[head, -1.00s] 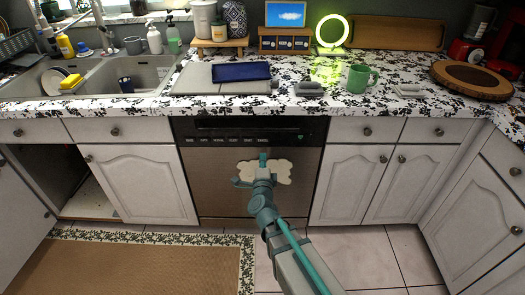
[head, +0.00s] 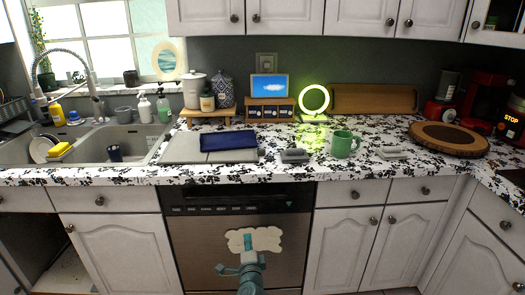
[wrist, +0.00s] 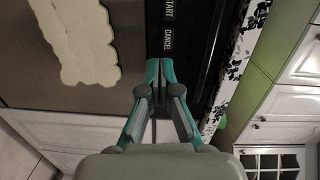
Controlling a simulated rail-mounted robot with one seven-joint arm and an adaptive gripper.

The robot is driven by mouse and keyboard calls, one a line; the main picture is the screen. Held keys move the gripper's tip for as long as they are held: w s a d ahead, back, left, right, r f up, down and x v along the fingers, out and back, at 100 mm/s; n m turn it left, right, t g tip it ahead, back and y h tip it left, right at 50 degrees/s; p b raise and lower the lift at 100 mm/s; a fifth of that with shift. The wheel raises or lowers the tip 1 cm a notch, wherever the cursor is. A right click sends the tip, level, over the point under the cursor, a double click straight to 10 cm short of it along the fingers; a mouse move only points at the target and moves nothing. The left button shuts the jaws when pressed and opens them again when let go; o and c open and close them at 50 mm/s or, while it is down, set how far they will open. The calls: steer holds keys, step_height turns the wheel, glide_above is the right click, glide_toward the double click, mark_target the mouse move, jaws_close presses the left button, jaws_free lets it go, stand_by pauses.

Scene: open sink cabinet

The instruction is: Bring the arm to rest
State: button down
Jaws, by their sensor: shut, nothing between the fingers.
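My arm reaches up from the bottom of the head view, and my gripper (head: 248,242) is in front of the dishwasher (head: 285,230). The gripper is empty, with its teal fingertips together. In the wrist view the closed fingers (wrist: 160,72) point at the dishwasher's dark control strip, near the START and CANCEL labels. A cream cloud-shaped piece (head: 268,238) is on the dishwasher front, behind the fingertips in the head view. I cannot tell the exact gap between the fingers and the door.
The counter (head: 375,165) holds a green mug (head: 343,144), a dark blue folded item (head: 228,141), a glowing ring lamp (head: 314,98) and a round wooden board (head: 449,138). The sink (head: 130,145) is at left. Below it, a cabinet (head: 65,275) stands open.

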steer(key=s+a+f+n+g+y, duration=0.2)
steer(key=s+a+f+n+g, duration=0.15)
steer(key=f+n, duration=0.2)
steer(key=s+a+f+n+g+y, duration=0.2)
steer(key=a+f+n+g, duration=0.15)
steer(key=f+n, duration=0.2)
steer(key=s+d+f+n+g+h+p, duration=0.3)
steer(key=s+d+f+g, duration=0.35)
steer(key=s+f, duration=0.5)
steer(key=s+d+f+g+h+p, duration=0.1)
steer(key=s+d+f+g+p, duration=0.1)
steer(key=s+d, duration=0.6)
steer(key=s+d+f+n+g+h+p, duration=0.1)
steer(key=s+d+g, duration=0.4)
steer(key=s, duration=0.5)
steer(key=s+d+f+g+h+p, duration=0.1)
steer(key=s+d+f+g+p, duration=0.2)
steer(key=s+d, duration=0.7)
step_height(320, 180, down, 2)
steer(key=shift+d+f+n+g+p, duration=0.2)
steer(key=shift+d+n+g+p, duration=0.15)
steer(key=shift+n+p, duration=0.1)
